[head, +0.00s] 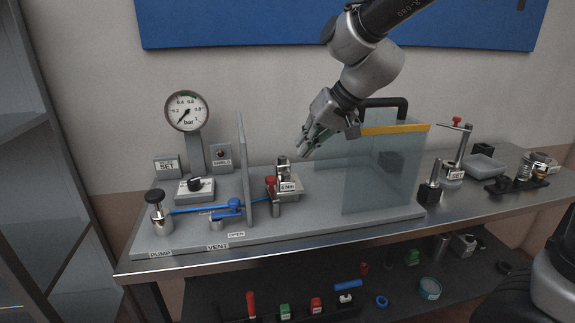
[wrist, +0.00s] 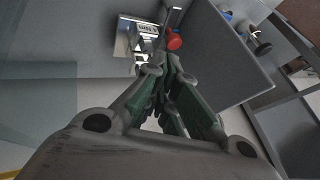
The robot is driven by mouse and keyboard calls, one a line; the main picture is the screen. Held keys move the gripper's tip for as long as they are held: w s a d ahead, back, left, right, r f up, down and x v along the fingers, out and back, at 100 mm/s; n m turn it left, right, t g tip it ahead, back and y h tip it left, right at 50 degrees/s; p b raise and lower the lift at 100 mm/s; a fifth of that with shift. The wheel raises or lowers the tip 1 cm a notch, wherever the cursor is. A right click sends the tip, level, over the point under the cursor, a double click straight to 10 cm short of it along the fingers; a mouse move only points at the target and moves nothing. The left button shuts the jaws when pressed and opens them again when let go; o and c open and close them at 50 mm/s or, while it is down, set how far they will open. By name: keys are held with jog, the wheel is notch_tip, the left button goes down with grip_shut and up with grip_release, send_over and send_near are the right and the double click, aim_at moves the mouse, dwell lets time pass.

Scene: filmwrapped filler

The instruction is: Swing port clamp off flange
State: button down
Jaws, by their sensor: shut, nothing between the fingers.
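A small metal fitting (head: 283,168) with a white label stands on the grey bench plate, just right of the upright grey panel. A red knob (head: 271,181) sits beside it; I cannot tell clearly which part is clamp and which is flange. In the wrist view the red knob (wrist: 173,40) and the bright metal fitting (wrist: 141,45) show just beyond the fingertips. My gripper (head: 304,150) is shut and empty, above and to the right of the fitting in the head view, pointing down and left. In the wrist view my gripper (wrist: 166,68) partly covers the fitting's near side.
The upright grey panel (head: 244,165) stands close left of the fitting. A clear box (head: 375,175) with a yellow rim and black handle stands to the right. A pressure gauge (head: 187,110) and blue lever (head: 232,206) are left. Loose parts lie right and on the lower shelf.

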send_near(267, 188)
jog(key=w+f, duration=0.2)
jog(key=shift+w+a, duration=0.1)
jog(key=shift+w, duration=0.2)
jog(key=shift+w+a, duration=0.2)
jog(key=shift+a, duration=0.4)
dwell(0.7)
jog(key=shift+w+a, duration=0.1)
jog(key=shift+a, duration=0.65)
jog(key=shift+w+a+n+g, duration=0.1)
jog(key=shift+n+g, duration=0.25)
jog(key=shift+n, duration=0.2)
jog(key=shift+w+a+n+g, duration=0.1)
jog(key=shift+n+g, duration=0.25)
jog(key=shift+n, duration=0.2)
jog(key=n+g, duration=0.1)
jog(key=n, duration=0.2)
jog(key=a+n+g, duration=0.1)
jog(key=shift+s+a+g+y, duration=0.1)
jog(key=shift+s+g+y, duration=0.2)
jog(key=shift+y, duration=0.1)
jog(key=shift+s+a+n+g, duration=0.2)
jog(key=shift+a+n+g, duration=0.15)
jog(key=shift+n, duration=0.45)
jog(key=shift+s+a, duration=0.2)
jog(key=shift+a, duration=0.05)
jog(key=shift+s+a, duration=0.15)
jog(key=shift+a, duration=0.05)
